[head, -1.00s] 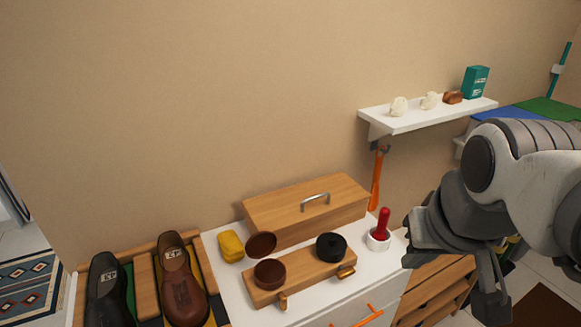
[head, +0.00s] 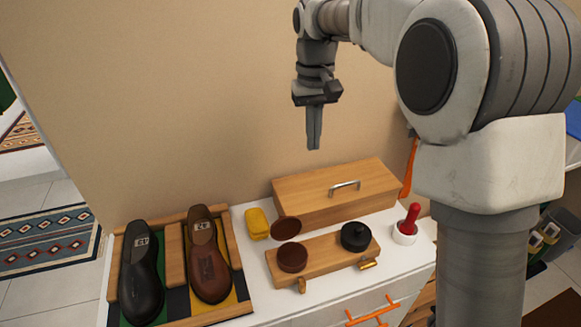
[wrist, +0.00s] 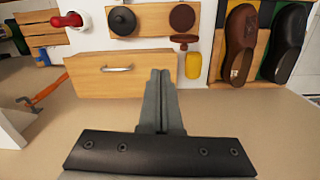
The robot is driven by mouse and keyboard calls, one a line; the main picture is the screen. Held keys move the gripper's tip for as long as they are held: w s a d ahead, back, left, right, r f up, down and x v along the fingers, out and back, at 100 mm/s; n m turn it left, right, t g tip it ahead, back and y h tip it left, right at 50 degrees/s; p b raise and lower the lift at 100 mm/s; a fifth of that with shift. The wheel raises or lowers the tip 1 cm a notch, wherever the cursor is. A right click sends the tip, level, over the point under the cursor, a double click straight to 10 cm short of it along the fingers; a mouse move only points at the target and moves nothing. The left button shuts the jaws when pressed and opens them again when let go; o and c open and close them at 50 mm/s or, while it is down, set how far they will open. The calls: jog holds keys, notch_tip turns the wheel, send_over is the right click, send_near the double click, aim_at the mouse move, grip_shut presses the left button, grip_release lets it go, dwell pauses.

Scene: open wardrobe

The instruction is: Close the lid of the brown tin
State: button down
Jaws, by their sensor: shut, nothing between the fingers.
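The brown tin (head: 292,258) stands on a small wooden stand on the white cabinet. Its round lid (head: 286,229) is open and tilted up behind it. In the wrist view the tin (wrist: 181,18) is near the top, with its lid (wrist: 184,38) just below it. My gripper (head: 314,147) is in the air above the wooden box, higher than the tin and slightly to its right. Its fingers (wrist: 161,73) are together and empty, pointing down, apart from the tin and lid.
A black tin (head: 355,237) is on the same wooden stand (head: 325,258). A wooden box (head: 335,195) with a metal handle is behind. A yellow block (head: 257,223) is left of the lid, and a red-handled tool (head: 410,216) is at right. Shoes (head: 207,262) stand at left.

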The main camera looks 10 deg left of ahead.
aim_at(284, 224)
jog(key=w+a+f+n+g+h+p, duration=0.15)
jog(key=w+a+f, duration=0.35)
jog(key=a+f, duration=0.55)
jog(key=shift+g, duration=0.55)
jog(key=shift+s+d+f+p, duration=0.45)
jog(key=shift+s+f, duration=0.65)
jog(key=shift+f, duration=0.55)
jog(key=shift+s+d+f+p, duration=0.25)
jog(key=shift+s+d+f, duration=0.35)
jog(key=shift+s+f, duration=0.8)
jog(key=shift+s+d+f+p, duration=0.45)
jog(key=shift+s+f, duration=0.35)
jog(key=shift+f, duration=1.15)
